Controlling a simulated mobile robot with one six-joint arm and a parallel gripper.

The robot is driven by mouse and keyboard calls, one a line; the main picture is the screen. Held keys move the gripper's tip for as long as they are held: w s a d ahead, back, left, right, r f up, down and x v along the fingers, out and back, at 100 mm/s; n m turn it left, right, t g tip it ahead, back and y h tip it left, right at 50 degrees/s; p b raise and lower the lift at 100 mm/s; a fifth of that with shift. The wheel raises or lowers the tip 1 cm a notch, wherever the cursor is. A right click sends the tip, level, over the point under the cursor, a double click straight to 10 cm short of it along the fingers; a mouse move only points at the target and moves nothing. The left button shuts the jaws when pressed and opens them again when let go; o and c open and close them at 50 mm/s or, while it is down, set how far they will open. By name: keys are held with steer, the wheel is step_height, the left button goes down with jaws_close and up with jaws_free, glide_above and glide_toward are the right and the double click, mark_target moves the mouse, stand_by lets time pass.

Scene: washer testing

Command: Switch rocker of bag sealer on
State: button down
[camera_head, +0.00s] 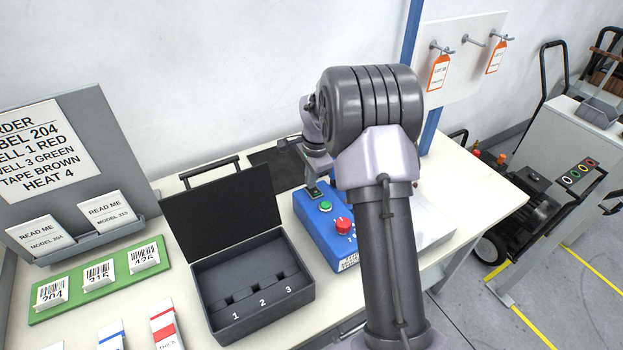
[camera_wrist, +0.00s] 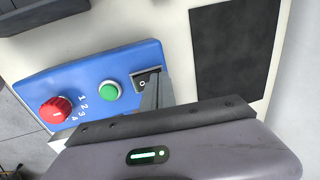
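The bag sealer (camera_head: 330,248) is a blue control box on the table, partly hidden behind my arm; its blue top also shows in the wrist view (camera_wrist: 90,75). It has a red knob (camera_wrist: 57,110) with numbers beside it and a green button (camera_wrist: 109,91). The rocker (camera_wrist: 143,84) is a small black switch marked "O", beyond the green button. My gripper (camera_wrist: 157,88) has its narrow grey fingers together, with nothing between them. The fingertips are right beside the rocker and partly cover it; I cannot tell whether they touch it.
An open black case (camera_head: 250,285) with numbered slots stands left of the sealer. A dark mat (camera_head: 275,168) lies behind it. A green board (camera_head: 100,280) with label cards and a grey sign stand (camera_head: 120,150) are at the left.

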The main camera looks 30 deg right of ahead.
steer(key=shift+s+f, duration=0.15)
steer(key=shift+s, duration=0.05)
steer(key=shift+s, duration=0.15)
steer(key=shift+s+r, duration=0.2)
steer(key=shift+s, duration=0.3)
step_height(320, 180, up, 14)
steer(key=s+p, duration=0.2)
steer(key=p, duration=0.3)
steer(key=shift+p, duration=0.4)
steer(key=shift+f, duration=0.1)
